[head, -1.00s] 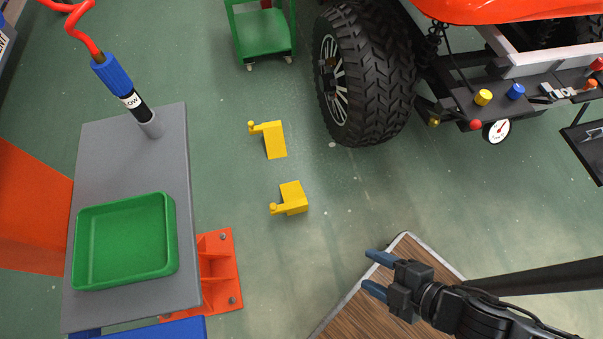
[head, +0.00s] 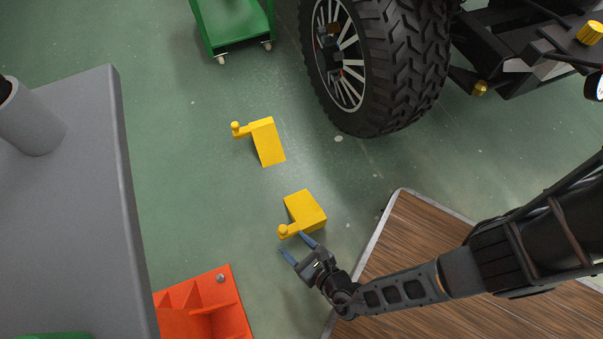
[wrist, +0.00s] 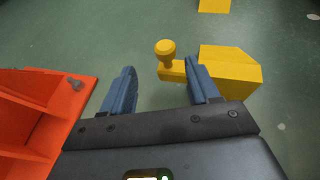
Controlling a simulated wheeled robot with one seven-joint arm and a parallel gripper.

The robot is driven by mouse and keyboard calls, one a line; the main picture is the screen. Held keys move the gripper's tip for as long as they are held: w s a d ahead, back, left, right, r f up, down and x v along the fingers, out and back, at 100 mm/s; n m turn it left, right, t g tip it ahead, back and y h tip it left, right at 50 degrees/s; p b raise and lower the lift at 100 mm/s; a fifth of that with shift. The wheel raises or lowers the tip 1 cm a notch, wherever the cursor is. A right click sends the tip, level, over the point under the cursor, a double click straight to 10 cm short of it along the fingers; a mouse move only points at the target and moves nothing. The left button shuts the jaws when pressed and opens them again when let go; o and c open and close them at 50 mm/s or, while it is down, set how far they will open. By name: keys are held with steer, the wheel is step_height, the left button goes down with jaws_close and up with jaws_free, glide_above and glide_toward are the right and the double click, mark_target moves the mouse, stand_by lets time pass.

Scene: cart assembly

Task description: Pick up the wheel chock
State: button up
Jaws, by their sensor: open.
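Two yellow wheel chocks with knobbed handles sit on the green floor. The nearer chock (head: 306,209) has its knob pointing lower left; the farther chock (head: 267,142) lies above it in the head view. My gripper (head: 297,248) is open and empty, its blue fingertips close by the nearer chock's handle. In the wrist view, the nearer chock (wrist: 229,75) is at the right, partly behind the right finger. Its knob (wrist: 165,50) shows beyond and between the fingertips (wrist: 163,78). I cannot tell whether the right finger touches the handle. A sliver of the farther chock (wrist: 214,5) shows at the top.
A large black tyre (head: 385,65) of the cart stands upper right. A grey table (head: 75,220) fills the left, with an orange bracket (head: 235,300) at its foot. A wood-topped platform (head: 400,240) lies under my arm. Floor between table and chocks is clear.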

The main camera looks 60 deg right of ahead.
mark_target(286, 234)
steer(key=b+x, duration=0.1)
steer(key=x, duration=0.1)
steer(key=b+x, duration=0.1)
steer(key=x, duration=0.1)
steer(key=b+x, duration=0.1)
steer(key=x, duration=0.2)
steer(key=shift+s+d+f, duration=0.25)
steer(key=shift+d, duration=0.05)
steer(key=shift+w+d, duration=0.15)
steer(key=shift+w, duration=0.2)
jaws_close()
stand_by(0.8)
